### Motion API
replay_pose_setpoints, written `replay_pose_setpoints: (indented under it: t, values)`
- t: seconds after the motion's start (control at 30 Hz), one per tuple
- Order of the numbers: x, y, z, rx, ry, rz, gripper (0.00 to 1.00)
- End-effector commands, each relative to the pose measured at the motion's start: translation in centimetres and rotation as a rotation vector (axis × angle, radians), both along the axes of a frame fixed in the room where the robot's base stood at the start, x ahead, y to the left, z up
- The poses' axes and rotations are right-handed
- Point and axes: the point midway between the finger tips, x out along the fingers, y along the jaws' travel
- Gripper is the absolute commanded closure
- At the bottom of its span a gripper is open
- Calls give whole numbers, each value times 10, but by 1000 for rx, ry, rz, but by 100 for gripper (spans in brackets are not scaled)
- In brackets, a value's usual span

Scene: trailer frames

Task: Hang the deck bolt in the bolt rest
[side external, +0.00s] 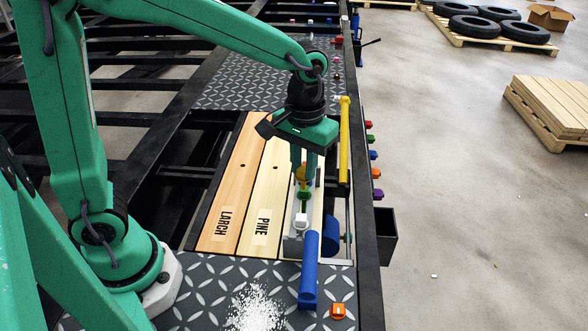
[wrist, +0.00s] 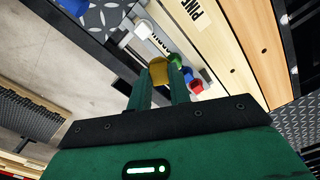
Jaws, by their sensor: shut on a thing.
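My gripper (side external: 303,172) is over the pale strip at the right of the planks, its fingers pointing down. It is shut on a yellow-headed piece, which I take for the deck bolt (side external: 300,174). In the wrist view the yellow head of the bolt (wrist: 158,71) sits between the fingertips (wrist: 159,88); its lower part is hidden. A narrow light-grey labelled rail below, which may be the bolt rest (wrist: 152,45), carries a white piece (wrist: 143,27) and green, blue and red pieces (wrist: 195,86). I cannot tell whether the bolt touches the rail.
Larch (side external: 225,200) and pine (side external: 265,200) planks lie left of the gripper. A blue cylinder (side external: 309,270), an orange block (side external: 338,311) and white granules (side external: 257,308) are in front on the tread plate. A black bin (side external: 385,235) hangs outside the rail.

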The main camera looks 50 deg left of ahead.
Motion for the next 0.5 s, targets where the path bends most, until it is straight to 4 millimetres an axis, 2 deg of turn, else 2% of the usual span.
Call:
replay_pose_setpoints:
  t: [0.5]
  values:
    - [0, 0, -34, 1, 1, 0, 100]
